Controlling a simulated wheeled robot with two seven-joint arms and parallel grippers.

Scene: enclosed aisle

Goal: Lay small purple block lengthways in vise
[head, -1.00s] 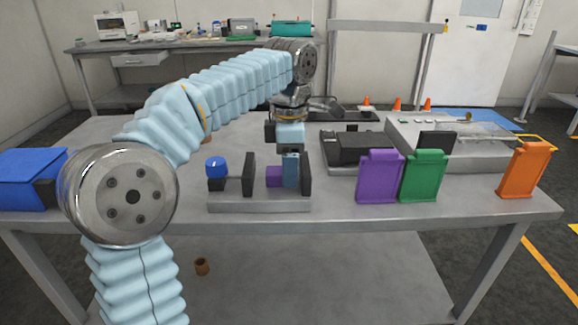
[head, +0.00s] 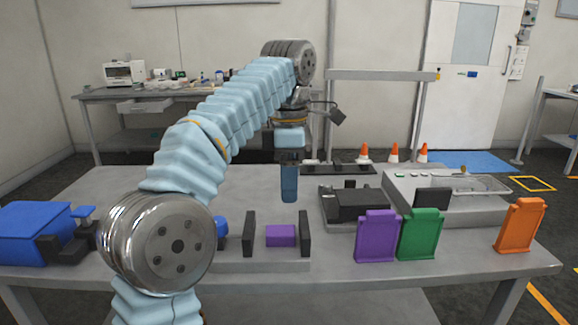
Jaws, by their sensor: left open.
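The small purple block (head: 281,235) lies with its long side across the picture, between the two dark upright jaws of the vise (head: 249,233). Its right end is close to the right jaw; a gap shows between its left end and the left jaw. I cannot tell whether it touches the right jaw. The vise's blue knob (head: 222,228) is partly hidden behind my left arm. My left gripper (head: 289,190) is open and empty, pointing down above and behind the block, clear of it. My right gripper is out of view.
A purple panel (head: 377,236), a green panel (head: 421,234) and an orange panel (head: 520,225) stand at the table's right front. A dark device (head: 357,204) sits behind them. A blue bin (head: 35,232) is at the left. The table's back left is clear.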

